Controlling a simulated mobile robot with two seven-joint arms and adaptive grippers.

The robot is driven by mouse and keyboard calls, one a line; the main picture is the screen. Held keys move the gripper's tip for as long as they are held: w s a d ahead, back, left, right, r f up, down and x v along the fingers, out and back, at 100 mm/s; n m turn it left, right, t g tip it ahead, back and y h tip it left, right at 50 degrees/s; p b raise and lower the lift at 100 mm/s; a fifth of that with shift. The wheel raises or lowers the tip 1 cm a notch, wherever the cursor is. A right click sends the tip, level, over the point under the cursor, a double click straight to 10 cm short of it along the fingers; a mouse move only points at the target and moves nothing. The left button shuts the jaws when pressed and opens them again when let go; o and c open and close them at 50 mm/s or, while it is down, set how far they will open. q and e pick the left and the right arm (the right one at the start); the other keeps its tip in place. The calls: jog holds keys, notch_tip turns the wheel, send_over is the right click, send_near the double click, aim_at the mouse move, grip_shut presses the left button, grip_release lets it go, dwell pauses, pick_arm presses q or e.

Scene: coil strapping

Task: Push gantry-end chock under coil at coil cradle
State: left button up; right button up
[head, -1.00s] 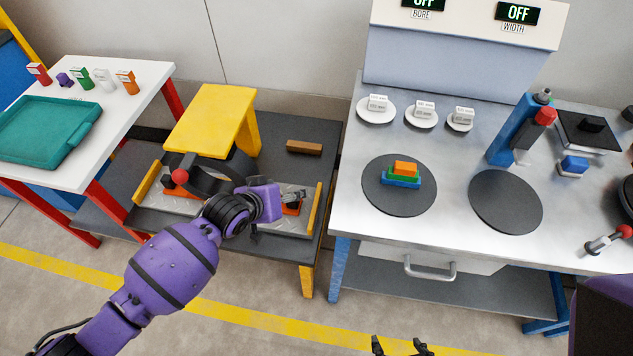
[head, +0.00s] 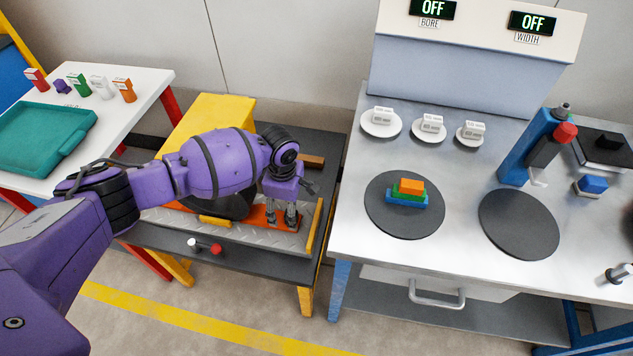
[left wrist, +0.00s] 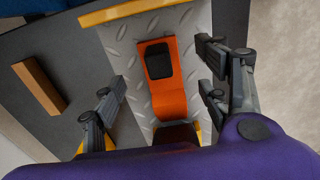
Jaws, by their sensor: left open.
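The orange chock (head: 257,217) lies on the tread-plate bed of the coil cradle (head: 235,232), at the cradle's right end. In the left wrist view the chock (left wrist: 172,103) is a bent orange piece with a black pad, lying between my spread fingers. My left gripper (head: 282,220) points down over it, open; I cannot tell whether a finger touches it. The dark coil (head: 236,207) is mostly hidden behind my left arm, left of the chock. My right gripper is out of view.
A brown block (head: 312,161) lies behind the cradle. A red-knobbed handle (head: 205,247) is at its front edge. A yellow stand (head: 215,115) is behind my arm. The steel bench (head: 350,225) with stacked coloured blocks (head: 407,193) stands close on the right.

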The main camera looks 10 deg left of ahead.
aim_at(281, 220)
pick_arm(q)
notch_tip(281, 220, down, 4)
jog(key=shift+s+f+b, duration=0.15)
jog(key=shift+f+b, duration=0.1)
jog(key=shift+b, duration=0.2)
jog(key=shift+f, duration=0.7)
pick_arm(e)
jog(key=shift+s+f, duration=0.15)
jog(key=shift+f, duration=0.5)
pick_arm(q)
grip_shut()
jog(key=shift+r+p, duration=0.15)
jog(key=shift+p, duration=0.15)
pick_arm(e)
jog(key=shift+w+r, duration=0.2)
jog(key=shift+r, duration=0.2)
pick_arm(q)
jog(key=shift+a, duration=1.3)
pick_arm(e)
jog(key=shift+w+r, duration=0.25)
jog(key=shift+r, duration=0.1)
